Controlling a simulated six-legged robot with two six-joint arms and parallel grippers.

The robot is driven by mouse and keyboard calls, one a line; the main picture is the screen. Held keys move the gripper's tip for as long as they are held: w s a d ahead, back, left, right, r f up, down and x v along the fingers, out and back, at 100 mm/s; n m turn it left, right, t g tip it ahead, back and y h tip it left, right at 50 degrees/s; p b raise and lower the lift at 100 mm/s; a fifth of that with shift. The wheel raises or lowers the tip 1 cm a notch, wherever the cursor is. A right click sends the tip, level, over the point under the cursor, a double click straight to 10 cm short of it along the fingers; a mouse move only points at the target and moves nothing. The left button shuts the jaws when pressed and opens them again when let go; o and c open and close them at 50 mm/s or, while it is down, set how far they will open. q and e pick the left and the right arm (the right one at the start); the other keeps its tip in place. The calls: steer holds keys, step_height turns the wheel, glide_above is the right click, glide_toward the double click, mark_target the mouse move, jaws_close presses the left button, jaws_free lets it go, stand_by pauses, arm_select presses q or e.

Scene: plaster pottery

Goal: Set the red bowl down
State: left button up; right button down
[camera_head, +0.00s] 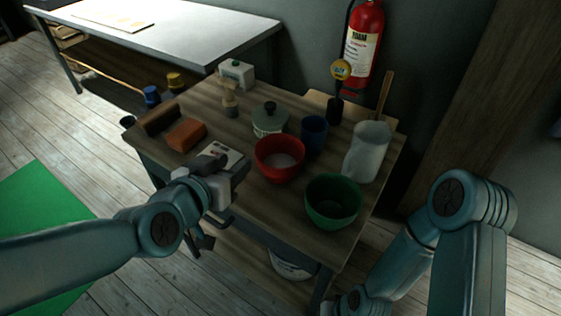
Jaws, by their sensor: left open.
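The red bowl (280,168) stands upright on the wooden work table (245,222), near the middle, with something pale inside. My left gripper (226,180) is open and empty, over the table's front edge to the left of the bowl. It looks apart from the bowl. My right arm comes in at the right, and its gripper is out of view.
A green bowl (333,202) stands right of the red one, with a pale jug (367,152) behind it. A blue cup (313,132) and a lidded pot (269,122) stand close behind. An orange block (186,134) lies at the left.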

arm_select(q)
glide_toward(263, 143)
steer(key=x, duration=0.3)
steer(key=shift+w+d+r, duration=0.1)
steer(key=shift+r, duration=0.1)
steer(key=x, duration=0.5)
steer(key=shift+f, duration=0.2)
jaws_close()
